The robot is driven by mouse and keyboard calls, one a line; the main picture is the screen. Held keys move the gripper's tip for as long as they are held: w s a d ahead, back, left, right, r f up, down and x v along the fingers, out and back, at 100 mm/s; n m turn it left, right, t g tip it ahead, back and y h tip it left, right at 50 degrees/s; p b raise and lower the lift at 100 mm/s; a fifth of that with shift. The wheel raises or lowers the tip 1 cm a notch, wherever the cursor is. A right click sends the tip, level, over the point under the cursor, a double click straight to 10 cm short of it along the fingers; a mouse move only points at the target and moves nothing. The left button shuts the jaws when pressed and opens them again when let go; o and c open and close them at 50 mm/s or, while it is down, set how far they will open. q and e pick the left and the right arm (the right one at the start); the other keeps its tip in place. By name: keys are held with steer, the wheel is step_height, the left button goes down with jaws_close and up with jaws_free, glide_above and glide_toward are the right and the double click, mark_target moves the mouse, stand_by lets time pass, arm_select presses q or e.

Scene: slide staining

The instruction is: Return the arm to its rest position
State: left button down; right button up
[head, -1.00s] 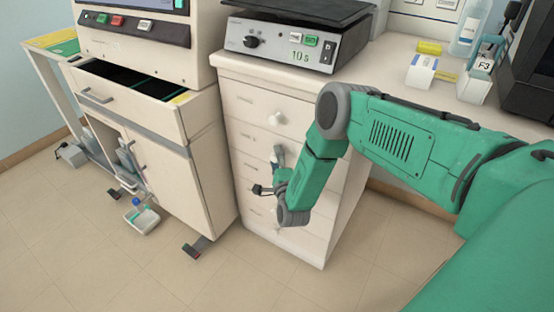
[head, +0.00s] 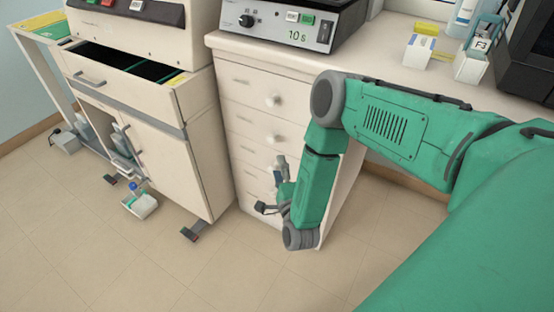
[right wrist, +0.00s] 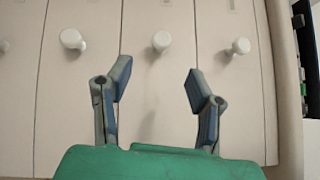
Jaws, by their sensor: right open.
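My right arm (head: 395,120) is green with grey joints. It reaches in from the right of the head view and bends down in front of the white drawer cabinet (head: 235,95). My right gripper (head: 270,183) is small and partly hidden by the arm in that view. In the right wrist view its two blue-grey fingers (right wrist: 157,85) are spread apart with nothing between them. The cabinet's drawer fronts and white knobs (right wrist: 161,41) lie beyond the fingers, not touched. My left gripper is not in view.
A hotplate-like device (head: 290,22) showing "10 s" stands on the counter. Small boxes (head: 419,48) and a bottle sit at the back right. A beige cabinet (head: 165,160) with an open top drawer (head: 190,87) stands left. A small tray (head: 140,206) lies on the floor. Floor in front is clear.

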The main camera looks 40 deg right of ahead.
steer(key=shift+s+d+f, duration=0.1)
steer(key=shift+d, duration=0.05)
stand_by(0.3)
steer(key=s+a+f+n+g+y+p, duration=0.1)
steer(key=s+a+f+n+g+y, duration=0.3)
steer(key=s+a+n+g+y, duration=0.45)
steer(key=s+r+n+g+h+p, duration=0.1)
steer(key=s+r+n+g, duration=0.2)
steer(key=s+n+g, duration=0.5)
steer(key=s+n, duration=0.8)
steer(key=s, duration=0.5)
steer(key=shift+s+d, duration=0.15)
steer(key=shift+d, duration=0.05)
